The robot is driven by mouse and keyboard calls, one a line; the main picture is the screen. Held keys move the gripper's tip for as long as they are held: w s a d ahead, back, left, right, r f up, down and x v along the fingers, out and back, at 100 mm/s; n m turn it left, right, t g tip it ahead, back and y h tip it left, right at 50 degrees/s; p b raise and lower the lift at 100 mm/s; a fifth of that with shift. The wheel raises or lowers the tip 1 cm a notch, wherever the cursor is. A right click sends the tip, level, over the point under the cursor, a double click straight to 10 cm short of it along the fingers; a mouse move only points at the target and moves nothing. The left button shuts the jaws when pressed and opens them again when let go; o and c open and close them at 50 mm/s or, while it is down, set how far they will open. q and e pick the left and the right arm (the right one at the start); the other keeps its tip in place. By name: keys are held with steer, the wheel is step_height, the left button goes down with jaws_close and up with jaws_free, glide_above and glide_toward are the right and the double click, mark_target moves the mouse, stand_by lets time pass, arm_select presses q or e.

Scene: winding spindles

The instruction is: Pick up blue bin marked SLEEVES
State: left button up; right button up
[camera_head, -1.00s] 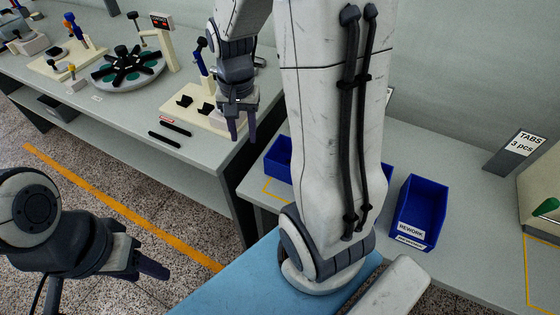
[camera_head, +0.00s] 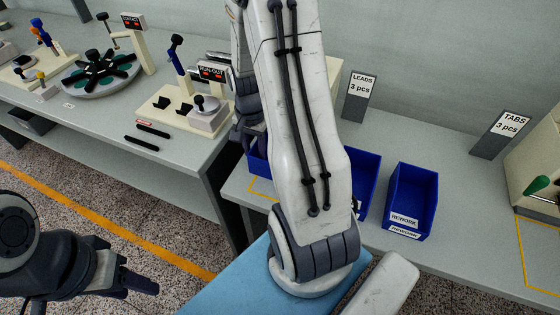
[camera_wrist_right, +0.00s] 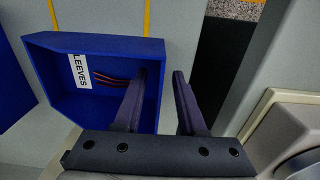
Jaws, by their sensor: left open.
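In the right wrist view the blue bin (camera_wrist_right: 100,42) has a white label of which "LEEVES" shows; thin orange-brown pieces lie inside. My right gripper (camera_wrist_right: 159,74) is open and empty. One finger overlaps the bin's right side and the other is outside it; I cannot tell the height gap. In the head view a blue bin (camera_head: 258,166) shows partly at the left of my right arm, its label hidden. My left gripper (camera_head: 138,285) is open and empty at the lower left, away from the bins.
A blue REWORK bin (camera_head: 412,196) stands right of my arm, beside another blue bin (camera_head: 368,178) partly covered by it. LEADS (camera_head: 358,97) and TABS (camera_head: 500,135) signs stand behind. The left bench (camera_head: 100,118) holds fixtures, with a gap before the bin table.

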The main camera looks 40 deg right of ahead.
steer(key=shift+f, duration=0.7)
jaws_close()
stand_by(0.9)
